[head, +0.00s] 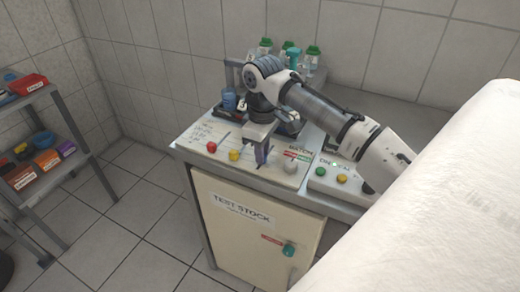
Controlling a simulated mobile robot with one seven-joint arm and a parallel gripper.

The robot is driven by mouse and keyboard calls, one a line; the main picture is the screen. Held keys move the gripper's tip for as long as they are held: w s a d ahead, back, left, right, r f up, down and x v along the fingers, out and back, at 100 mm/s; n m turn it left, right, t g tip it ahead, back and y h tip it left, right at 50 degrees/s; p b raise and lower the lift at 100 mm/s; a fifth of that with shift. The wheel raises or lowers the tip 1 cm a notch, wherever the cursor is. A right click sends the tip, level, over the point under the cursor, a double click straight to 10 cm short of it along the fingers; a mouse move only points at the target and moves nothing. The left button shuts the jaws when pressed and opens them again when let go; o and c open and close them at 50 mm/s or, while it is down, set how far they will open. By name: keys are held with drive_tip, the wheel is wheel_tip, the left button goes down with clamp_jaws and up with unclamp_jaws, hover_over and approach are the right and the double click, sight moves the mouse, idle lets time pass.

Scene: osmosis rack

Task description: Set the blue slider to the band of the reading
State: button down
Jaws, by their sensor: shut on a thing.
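The blue slider (262,156) shows as a small dark blue piece at the middle of the pale control panel (222,142) on the bench top. My gripper (262,150) points down over the panel and is shut on the blue slider, whose top is partly hidden by the fingers. The panel's left part carries small printed lines, too small to read, and a blue line. I cannot make out the slider's scale or a reading. A red knob (211,147) and a yellow knob (234,155) sit left of my gripper.
Right of my gripper are a pale knob (290,166) and a second panel with a green button (320,171) and a yellow button (342,178). Green-capped bottles (313,52) stand behind my arm. A cabinet (255,215) is below. A shelf with bins (47,160) stands left.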

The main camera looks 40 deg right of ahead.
drive_tip(key=c, duration=1.4)
unclamp_jaws()
drive_tip(key=shift+o, duration=0.2)
wheel_tip(320, 180, up, 14)
drive_tip(key=shift+b, duration=0.35)
drive_tip(key=shift+f, duration=0.1)
